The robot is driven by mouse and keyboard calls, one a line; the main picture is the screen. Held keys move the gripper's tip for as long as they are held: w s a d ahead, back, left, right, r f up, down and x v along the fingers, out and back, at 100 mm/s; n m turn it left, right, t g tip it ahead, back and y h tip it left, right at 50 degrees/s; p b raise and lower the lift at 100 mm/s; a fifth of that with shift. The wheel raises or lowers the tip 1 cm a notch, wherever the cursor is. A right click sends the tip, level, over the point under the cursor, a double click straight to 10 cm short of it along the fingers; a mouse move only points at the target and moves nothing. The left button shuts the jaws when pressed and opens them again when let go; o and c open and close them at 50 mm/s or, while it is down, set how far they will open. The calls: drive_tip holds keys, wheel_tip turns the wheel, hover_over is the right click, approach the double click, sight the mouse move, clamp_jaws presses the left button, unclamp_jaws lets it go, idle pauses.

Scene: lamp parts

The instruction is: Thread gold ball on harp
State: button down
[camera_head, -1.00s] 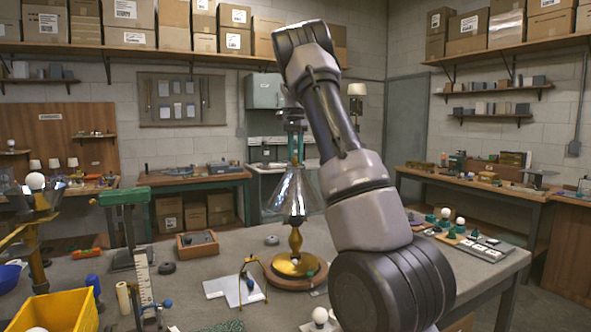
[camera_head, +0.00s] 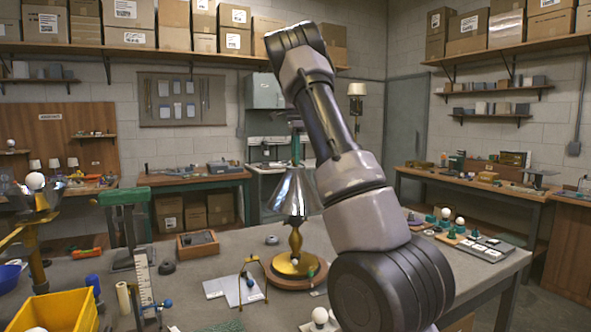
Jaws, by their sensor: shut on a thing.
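A lamp stands on the grey table, with a round gold base (camera_head: 296,264) and a silver cone shade (camera_head: 293,195). My gripper (camera_head: 296,158) points down just above the shade's top, partly behind my own arm. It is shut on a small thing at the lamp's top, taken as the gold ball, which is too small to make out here. The harp at the lamp is hidden by the shade and the gripper. I cannot tell whether ball and harp touch. A separate gold wire arch (camera_head: 243,272) stands on pale pads left of the lamp.
A yellow bin (camera_head: 55,312), a green press-like stand (camera_head: 124,198), a white ruled post (camera_head: 143,282) and a wooden tray (camera_head: 198,244) stand to the left. A white bulb (camera_head: 320,316) is at the front. Several small parts lie at the right.

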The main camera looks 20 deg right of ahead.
drive_tip(key=shift+f, duration=0.2)
drive_tip(key=m, duration=0.6)
drive_tip(key=shift+m, duration=0.4)
drive_tip(key=m, duration=0.6)
drive_tip(key=shift+m, duration=0.4)
drive_tip(key=m, duration=0.4)
drive_tip(key=shift+f, duration=0.1)
drive_tip(key=m, duration=0.3)
